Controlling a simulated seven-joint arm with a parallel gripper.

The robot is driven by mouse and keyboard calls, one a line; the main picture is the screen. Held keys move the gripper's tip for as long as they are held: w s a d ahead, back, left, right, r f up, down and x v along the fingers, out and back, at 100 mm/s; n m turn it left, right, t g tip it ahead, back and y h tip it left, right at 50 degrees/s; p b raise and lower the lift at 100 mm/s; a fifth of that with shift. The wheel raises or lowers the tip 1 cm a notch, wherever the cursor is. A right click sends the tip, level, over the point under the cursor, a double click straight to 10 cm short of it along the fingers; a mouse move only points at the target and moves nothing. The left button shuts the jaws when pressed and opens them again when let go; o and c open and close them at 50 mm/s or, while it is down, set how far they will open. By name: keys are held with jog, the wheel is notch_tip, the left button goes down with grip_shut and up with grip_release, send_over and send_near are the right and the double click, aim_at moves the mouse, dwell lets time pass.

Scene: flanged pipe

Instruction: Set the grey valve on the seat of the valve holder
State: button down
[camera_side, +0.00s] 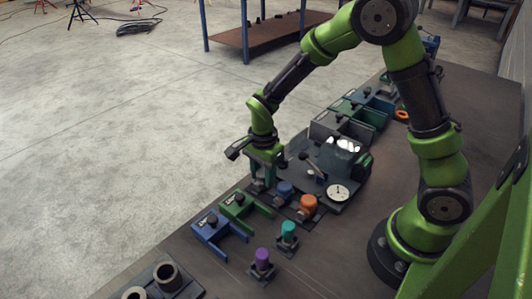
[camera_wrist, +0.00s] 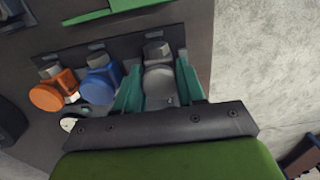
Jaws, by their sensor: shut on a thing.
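The grey valve (camera_wrist: 158,82) is between the two teal fingers of my gripper (camera_wrist: 158,88) in the wrist view, and the gripper is shut on it. The valve holder (camera_wrist: 120,48) is a dark plate; a blue valve (camera_wrist: 98,85) and an orange valve (camera_wrist: 52,92) stand on it in a row beside the grey one. In the side view my gripper (camera_side: 262,178) points down at the holder's far-left end, next to the blue valve (camera_side: 285,188) and the orange valve (camera_side: 308,204). The seat under the grey valve is hidden, so I cannot tell whether the valve touches it.
A green bracket (camera_side: 240,212) and a blue bracket (camera_side: 212,236) lie near the table's left edge. Purple (camera_side: 262,256) and teal (camera_side: 288,231) valves stand in front. A gauge (camera_side: 338,193) and dark housing sit right of the holder. Pipe pieces (camera_side: 166,274) stand at the front.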

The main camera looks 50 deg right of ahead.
aim_at(263, 172)
jog(key=shift+c, duration=0.9)
grip_release()
jog(key=shift+r, duration=3.5)
